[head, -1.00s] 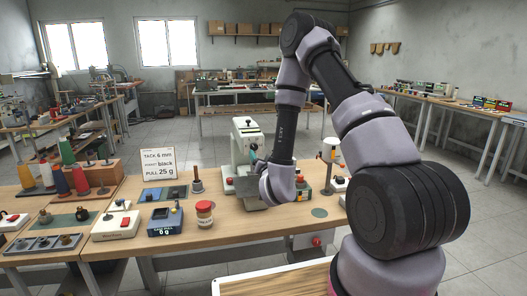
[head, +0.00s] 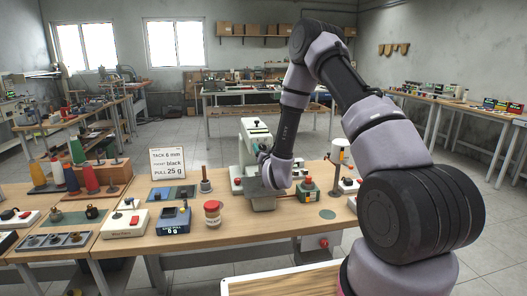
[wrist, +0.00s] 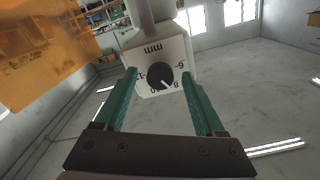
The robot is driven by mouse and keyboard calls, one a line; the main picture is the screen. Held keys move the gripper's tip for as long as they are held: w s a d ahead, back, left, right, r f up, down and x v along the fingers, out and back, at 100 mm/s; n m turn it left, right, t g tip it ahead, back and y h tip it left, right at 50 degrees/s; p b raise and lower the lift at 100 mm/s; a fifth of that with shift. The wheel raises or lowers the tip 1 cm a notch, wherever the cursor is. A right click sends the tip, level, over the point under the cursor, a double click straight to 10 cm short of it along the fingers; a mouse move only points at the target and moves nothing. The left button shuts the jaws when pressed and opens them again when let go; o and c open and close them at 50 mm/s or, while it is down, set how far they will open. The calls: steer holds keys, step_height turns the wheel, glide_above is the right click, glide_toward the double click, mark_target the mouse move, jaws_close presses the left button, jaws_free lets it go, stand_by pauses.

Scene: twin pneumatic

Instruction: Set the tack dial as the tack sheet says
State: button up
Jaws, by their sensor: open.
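The tack sheet (head: 167,163) stands on the bench and reads tack 6 mm, black, pull 25 g. The tack dial (wrist: 160,76) is a round black knob on a white plate marked mm, which appears upside down in the wrist view. Its light pointer mark slants to the lower right, close to the 8; the 6 is further up the right side. My gripper (wrist: 160,88) is open, its teal fingers on either side of the knob, and I cannot tell whether they touch it. In the head view my wrist hides the dial, in front of the pale machine (head: 254,134).
A red-lidded jar (head: 212,213), a blue pull gauge (head: 174,219) and a white box with a red switch (head: 125,222) stand left of the machine. A green box with a red knob (head: 308,188) is close right of my wrist. An orange translucent panel (wrist: 45,50) fills the wrist view's upper left.

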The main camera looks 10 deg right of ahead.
jaws_close()
stand_by(0.3)
steer(key=n, duration=0.5)
steer(key=shift+a+n, duration=0.1)
steer(key=shift+n, duration=0.3)
steer(key=n, duration=0.6)
stand_by(0.5)
